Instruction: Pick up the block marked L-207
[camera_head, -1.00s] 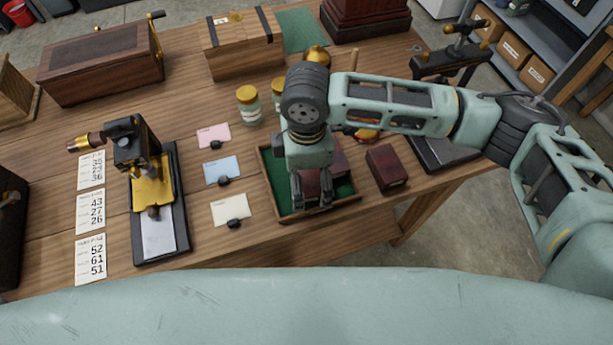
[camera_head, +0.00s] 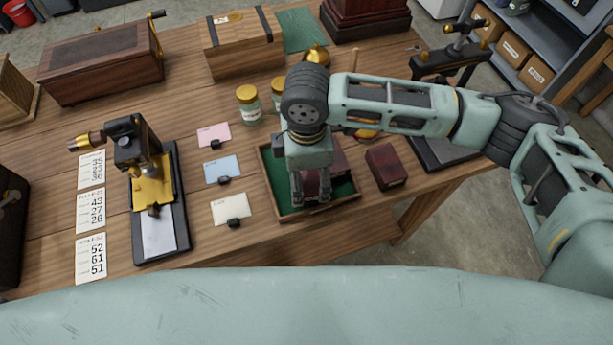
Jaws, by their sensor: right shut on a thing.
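My right gripper (camera_head: 311,193) points down over a green-lined wooden tray (camera_head: 292,216) near the table's front edge. It is shut on a dark red block (camera_head: 311,184), which shows between its fingers. Dark red also shows to the right of the gripper, at the back of the tray (camera_head: 342,162); I cannot tell whether this is a second block. Another dark red block (camera_head: 386,166) lies on the table just right of the tray. No L-207 marking is readable on any of them. My left gripper is not in view.
Left of the tray lie pink, blue and cream cards (camera_head: 231,207) with black clips. Jars with gold lids (camera_head: 248,104) stand behind. A brass and black instrument (camera_head: 153,185) stands further left, and a dark stand (camera_head: 450,62) at the back right.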

